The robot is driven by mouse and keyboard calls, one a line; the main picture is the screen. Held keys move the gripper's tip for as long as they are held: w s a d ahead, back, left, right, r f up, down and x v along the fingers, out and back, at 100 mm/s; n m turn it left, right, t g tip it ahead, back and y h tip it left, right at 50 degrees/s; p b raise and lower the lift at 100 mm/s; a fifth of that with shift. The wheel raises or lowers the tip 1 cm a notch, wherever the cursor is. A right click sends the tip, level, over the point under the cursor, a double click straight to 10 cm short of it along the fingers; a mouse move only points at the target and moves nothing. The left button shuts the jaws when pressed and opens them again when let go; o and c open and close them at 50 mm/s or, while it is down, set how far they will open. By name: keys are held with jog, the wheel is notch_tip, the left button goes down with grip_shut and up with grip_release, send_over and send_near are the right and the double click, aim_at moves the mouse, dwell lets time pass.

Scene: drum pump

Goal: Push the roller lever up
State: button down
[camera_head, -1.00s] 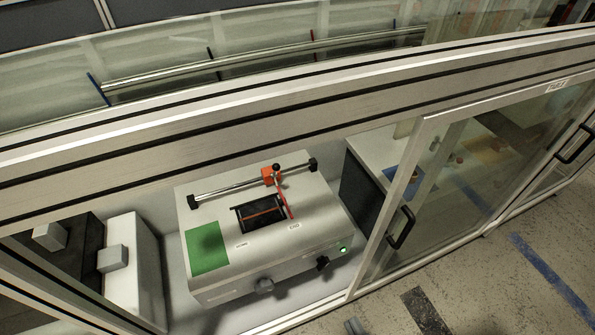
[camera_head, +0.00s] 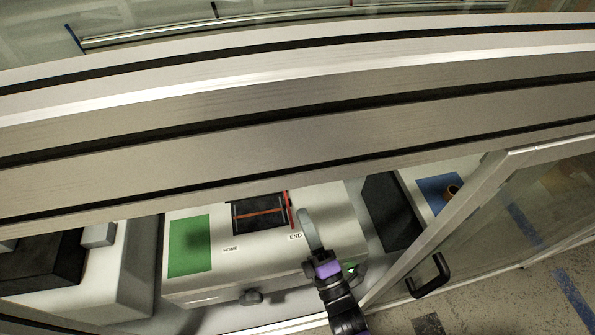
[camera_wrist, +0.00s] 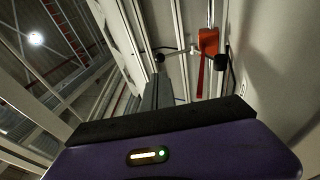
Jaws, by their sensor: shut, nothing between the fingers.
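In the wrist view, a silver lever arm with a black ball end (camera_wrist: 159,57) reaches left from a red carriage block (camera_wrist: 208,42), which sits on a silver rail. A red pointer strip hangs from the block; part of it shows in the head view (camera_head: 290,209) beside the dark window. The block and lever are hidden behind the frame beam in the head view. My gripper (camera_head: 304,216) is over the machine top, near the END label, its fingers shut and empty. In the wrist view its grey fingers (camera_wrist: 162,90) point toward the ball; I cannot tell whether they touch it.
A thick metal frame beam (camera_head: 300,125) crosses above the grey machine (camera_head: 200,290). The machine has a green panel (camera_head: 190,246), a dark window (camera_head: 258,215) and a front knob (camera_head: 251,297). A glass door with a black handle (camera_head: 428,275) stands at right.

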jog(key=shift+w, duration=0.25)
jog(key=x, duration=1)
jog(key=shift+r, duration=0.1)
dwell(0.3)
